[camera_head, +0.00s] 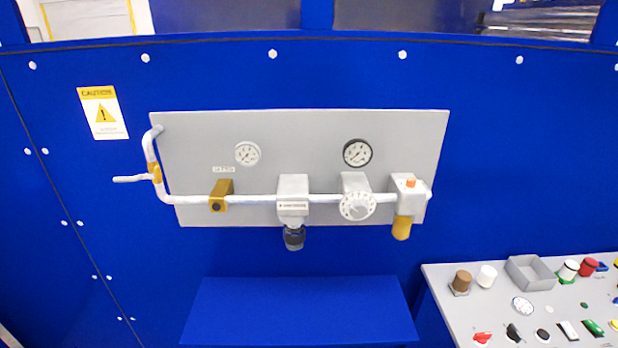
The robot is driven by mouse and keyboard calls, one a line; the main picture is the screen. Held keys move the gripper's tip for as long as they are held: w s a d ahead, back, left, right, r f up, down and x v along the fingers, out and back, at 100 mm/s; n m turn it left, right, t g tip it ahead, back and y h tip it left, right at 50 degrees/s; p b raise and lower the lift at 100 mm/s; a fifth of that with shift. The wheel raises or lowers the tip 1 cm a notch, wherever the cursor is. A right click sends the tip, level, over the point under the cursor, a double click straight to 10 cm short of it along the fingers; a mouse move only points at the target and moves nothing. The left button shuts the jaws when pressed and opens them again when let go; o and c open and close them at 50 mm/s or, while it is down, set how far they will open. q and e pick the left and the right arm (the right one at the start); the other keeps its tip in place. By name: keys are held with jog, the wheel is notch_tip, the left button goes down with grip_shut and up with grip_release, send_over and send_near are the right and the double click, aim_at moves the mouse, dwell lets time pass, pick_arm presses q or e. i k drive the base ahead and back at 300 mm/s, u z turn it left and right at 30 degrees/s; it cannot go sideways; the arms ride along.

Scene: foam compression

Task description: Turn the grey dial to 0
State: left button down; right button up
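A round grey-white dial (357,205) with dark marks around its rim sits on the front of a grey block (354,181) on the pipe, right of the panel's middle. Its marks are too small to read, so I cannot tell its setting. The light grey panel (295,155) is fixed to the blue wall. Neither of my grippers shows in the head view.
Two gauges, a white one (248,153) and a black-rimmed one (357,153), sit above the pipe (250,199). A regulator block (293,196) is left of the dial, a yellow-bottomed unit (403,226) right. A blue ledge (298,310) and control desk (450,303) stand below.

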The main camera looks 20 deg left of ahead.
aim_at(358, 207)
jog(key=z, duration=2.1)
jog(key=i, duration=1.2)
jog(key=u, duration=2.1)
